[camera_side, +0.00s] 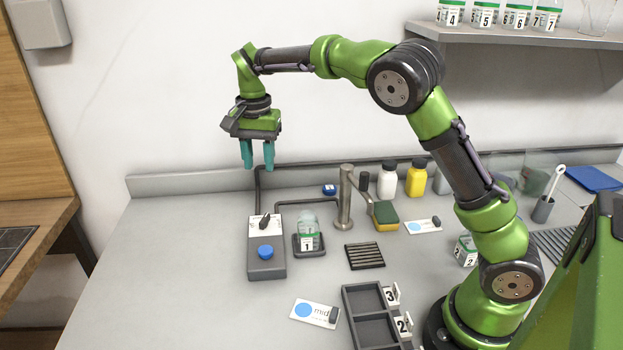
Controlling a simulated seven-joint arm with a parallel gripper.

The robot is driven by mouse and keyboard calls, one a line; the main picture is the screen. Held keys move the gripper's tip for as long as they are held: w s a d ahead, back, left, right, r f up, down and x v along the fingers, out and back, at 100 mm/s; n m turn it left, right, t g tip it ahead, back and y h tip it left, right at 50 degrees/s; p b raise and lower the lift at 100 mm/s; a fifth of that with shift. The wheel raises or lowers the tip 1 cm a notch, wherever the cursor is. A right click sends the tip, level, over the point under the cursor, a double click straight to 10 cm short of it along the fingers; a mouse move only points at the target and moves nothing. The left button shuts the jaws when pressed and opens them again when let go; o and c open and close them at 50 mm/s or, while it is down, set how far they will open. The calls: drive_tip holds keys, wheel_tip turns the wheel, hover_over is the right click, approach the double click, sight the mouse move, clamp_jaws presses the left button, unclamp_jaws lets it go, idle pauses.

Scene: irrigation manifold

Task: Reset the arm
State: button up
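My gripper (257,160) hangs at the upper left in the side view, fingers pointing down. Its two teal fingers are apart with nothing between them. It is high above the worktop, in front of the wall. Below it stands a grey control box (266,251) with a blue knob and a small black switch on a white panel. My arm reaches from its base at the lower right, up and over to the left.
A bottle labelled 1 (309,236) stands on a small pad beside a metal tap (345,200). A dark tray (376,318) with compartments lies at the front. A sponge (386,215), white bottle (387,180) and yellow bottle (416,178) stand behind.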

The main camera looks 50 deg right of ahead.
drive_tip(key=s+a+r+n+t+y, duration=0.1)
drive_tip(key=s+r+n+t, duration=0.1)
drive_tip(key=s, duration=1.1)
drive_tip(key=s+a+r+n+t+y, duration=0.1)
drive_tip(key=s+n+t, duration=0.4)
drive_tip(key=s, duration=0.8)
drive_tip(key=shift+r+n, duration=0.7)
drive_tip(key=shift+r, duration=0.1)
